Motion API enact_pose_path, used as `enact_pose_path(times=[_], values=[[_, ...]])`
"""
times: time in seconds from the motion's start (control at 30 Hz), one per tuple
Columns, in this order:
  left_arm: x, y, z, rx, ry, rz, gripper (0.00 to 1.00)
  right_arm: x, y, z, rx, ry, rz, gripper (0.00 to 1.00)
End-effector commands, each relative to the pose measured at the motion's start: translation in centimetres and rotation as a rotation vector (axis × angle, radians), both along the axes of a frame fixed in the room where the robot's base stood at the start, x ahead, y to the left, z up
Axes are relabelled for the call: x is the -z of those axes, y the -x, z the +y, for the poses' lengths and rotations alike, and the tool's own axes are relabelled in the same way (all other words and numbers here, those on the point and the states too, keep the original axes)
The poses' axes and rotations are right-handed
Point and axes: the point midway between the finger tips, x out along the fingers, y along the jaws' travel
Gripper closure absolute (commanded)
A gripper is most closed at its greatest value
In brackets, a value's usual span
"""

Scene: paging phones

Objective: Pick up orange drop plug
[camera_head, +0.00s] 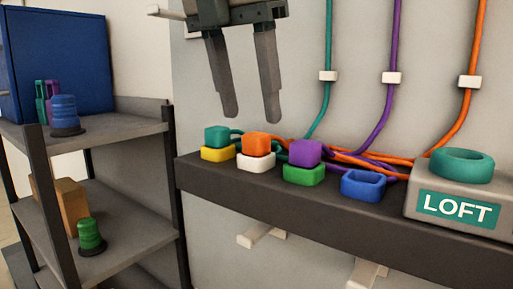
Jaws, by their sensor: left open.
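The orange drop plug (256,144) sits on a white socket block (256,162) on the dark wall shelf. A teal plug (217,135) on a yellow block (217,154) stands to its left. A purple plug (305,152) on a green block (304,174) stands to its right. My left gripper (251,118) is open and empty, pointing down above the shelf, with its fingertips a little above the teal and orange plugs. My right gripper is not in view.
An empty blue socket (363,186) and a grey LOFT box (459,208) with a teal ring (461,165) are at the right. Teal, purple and orange cords hang on the wall and tangle behind the plugs. A shelf rack (120,128) stands at the left.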

Motion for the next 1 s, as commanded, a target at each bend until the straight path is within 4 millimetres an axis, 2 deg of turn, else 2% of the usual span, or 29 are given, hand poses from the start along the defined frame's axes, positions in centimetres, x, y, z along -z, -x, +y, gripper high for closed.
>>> enact_pose_path(times=[0.3, 0.5, 1.0], values=[[2.4, -0.3, -0.4, 0.001, -0.003, 0.003, 0.5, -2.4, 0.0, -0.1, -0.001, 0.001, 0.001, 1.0], [4.4, -0.7, -0.7, -0.001, 0.0, 0.001, 0.5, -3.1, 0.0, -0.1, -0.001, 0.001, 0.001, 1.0], [4.7, -0.8, -0.8, -0.001, 0.001, 0.001, 0.5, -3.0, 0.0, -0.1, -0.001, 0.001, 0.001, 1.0]])
